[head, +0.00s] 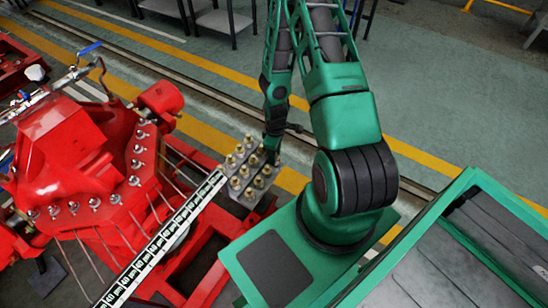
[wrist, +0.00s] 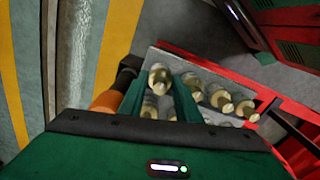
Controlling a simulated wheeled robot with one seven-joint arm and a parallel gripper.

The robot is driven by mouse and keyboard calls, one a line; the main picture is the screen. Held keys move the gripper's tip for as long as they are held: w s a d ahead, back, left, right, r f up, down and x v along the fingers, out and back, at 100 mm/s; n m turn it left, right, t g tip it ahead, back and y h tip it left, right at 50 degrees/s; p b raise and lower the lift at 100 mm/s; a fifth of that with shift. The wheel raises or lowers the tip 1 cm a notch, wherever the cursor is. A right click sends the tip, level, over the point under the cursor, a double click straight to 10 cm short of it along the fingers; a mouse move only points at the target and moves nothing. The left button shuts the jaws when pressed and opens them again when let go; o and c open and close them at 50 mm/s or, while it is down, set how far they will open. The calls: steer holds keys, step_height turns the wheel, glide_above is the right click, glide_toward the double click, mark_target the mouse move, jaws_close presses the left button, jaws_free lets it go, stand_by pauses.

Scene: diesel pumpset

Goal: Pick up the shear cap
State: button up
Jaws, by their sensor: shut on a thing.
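Several brass-topped caps stand in rows on a grey block (head: 243,200) beside the red pumpset; I cannot tell for sure which of them is the shear cap. My gripper (head: 272,152) reaches down to the back right edge of this block. In the wrist view the green fingers (wrist: 172,100) are shut on a cap with a pale brass top (wrist: 159,76), close to the other caps (wrist: 221,100). The fingers partly hide the held cap, and I cannot tell whether it is clear of the block.
The red pumpset (head: 75,150), with wing nuts and thin rods, fills the left. A patterned strip (head: 165,240) runs up to the block. An orange and black part (wrist: 108,98) is close left of the fingers. Open floor (head: 430,110) lies at the back right.

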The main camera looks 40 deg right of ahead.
step_height(320, 180, up, 2)
steer(key=shift+r, duration=0.25)
steer(key=a+r, duration=0.7)
steer(key=a, duration=0.4)
steer(key=shift+a, duration=0.35)
steer(key=shift+w, duration=0.1)
steer(key=w+r+m, duration=0.6)
steer(key=w+r, duration=0.6)
steer(key=shift+w+a+m, duration=0.15)
steer(key=shift+w+m, duration=0.15)
steer(key=shift+w, duration=0.1)
